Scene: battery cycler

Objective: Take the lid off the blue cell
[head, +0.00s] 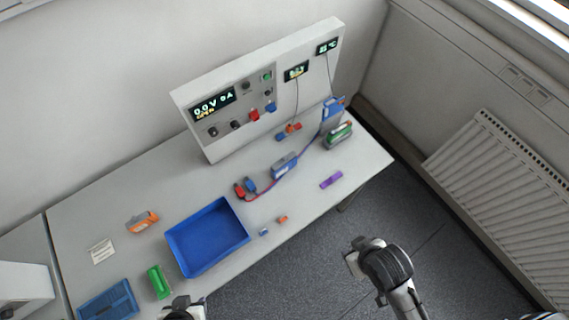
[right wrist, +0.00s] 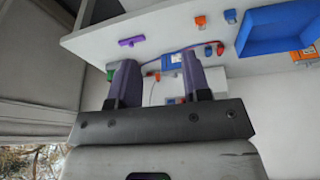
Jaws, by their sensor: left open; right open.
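A blue block with a pale label (head: 285,165), perhaps the blue cell, lies mid-table with a cable beside it; it also shows in the right wrist view (right wrist: 172,60). I cannot tell a lid apart on either. My left gripper (head: 184,309) shows only partly at the bottom edge, by the table's front, apart from both blocks. My right gripper (right wrist: 159,75) is open and empty, off the table's front edge; the blue block shows beyond its fingers.
The cycler panel (head: 222,132) stands at the table's back. A blue tray (head: 207,268), green block (head: 159,282), orange item (head: 142,222), purple piece (head: 331,179) and green-orange block (head: 338,136) lie around. Small caps (head: 283,219) lie near the front edge. Red and blue plugs (head: 240,189) lie beside the tray.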

